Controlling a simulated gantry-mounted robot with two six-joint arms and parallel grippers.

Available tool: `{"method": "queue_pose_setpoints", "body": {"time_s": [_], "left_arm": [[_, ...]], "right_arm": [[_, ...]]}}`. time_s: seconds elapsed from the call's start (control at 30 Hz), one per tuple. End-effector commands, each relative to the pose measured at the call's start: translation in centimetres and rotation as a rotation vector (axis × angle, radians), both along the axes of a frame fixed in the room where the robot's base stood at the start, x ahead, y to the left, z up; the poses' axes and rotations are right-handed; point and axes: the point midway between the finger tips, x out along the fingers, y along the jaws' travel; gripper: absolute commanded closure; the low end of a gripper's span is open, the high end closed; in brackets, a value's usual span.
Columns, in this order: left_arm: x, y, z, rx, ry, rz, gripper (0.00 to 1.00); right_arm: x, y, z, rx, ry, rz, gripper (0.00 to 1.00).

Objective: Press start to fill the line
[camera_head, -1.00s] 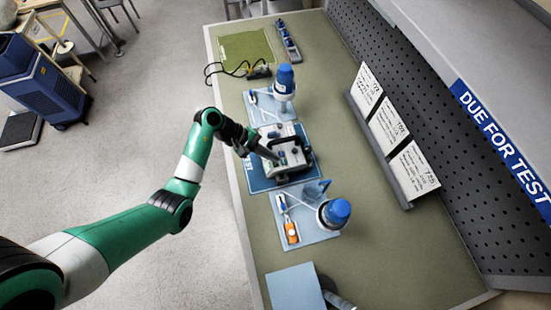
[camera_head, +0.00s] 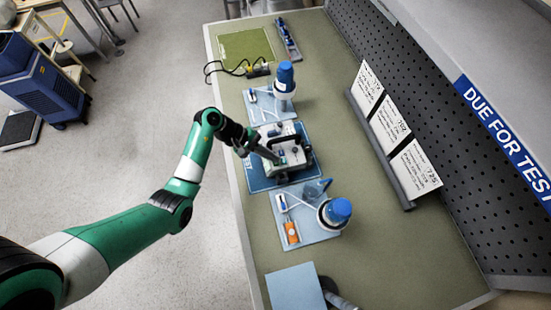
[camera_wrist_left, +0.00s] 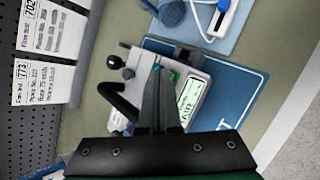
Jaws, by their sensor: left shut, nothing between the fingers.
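The infusion pump (camera_head: 297,157) is a pale box with a black handle on a dark blue mat (camera_head: 258,180) at the middle of the bench. The left wrist view shows its face (camera_wrist_left: 198,67), with a lit greenish screen (camera_wrist_left: 188,100) and a green button (camera_wrist_left: 174,75) beside my fingers. My left gripper (camera_head: 276,161) is shut and empty, with its fingertips over the pump's face. In the left wrist view the shut fingers (camera_wrist_left: 157,68) hide part of the panel. I cannot tell whether the tips touch a button. My right gripper is not visible.
Blue-capped bottles stand on light blue mats on both sides of the pump, one farther (camera_head: 284,80) and one nearer (camera_head: 336,212). An orange-labelled item (camera_head: 291,233) lies by the nearer bottle. Printed cards (camera_head: 389,125) stand along the back. The bench right of the pump is clear.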

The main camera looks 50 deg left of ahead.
Motion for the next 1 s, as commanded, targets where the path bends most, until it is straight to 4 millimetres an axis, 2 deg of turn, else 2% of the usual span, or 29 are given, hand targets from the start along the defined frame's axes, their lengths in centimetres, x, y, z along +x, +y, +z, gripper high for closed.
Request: {"method": "queue_pose_setpoints", "body": {"time_s": [1.0], "left_arm": [[0.0,0.0,-0.9,0.0,0.0,0.0,1.0]], "right_arm": [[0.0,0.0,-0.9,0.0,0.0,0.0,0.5]]}}
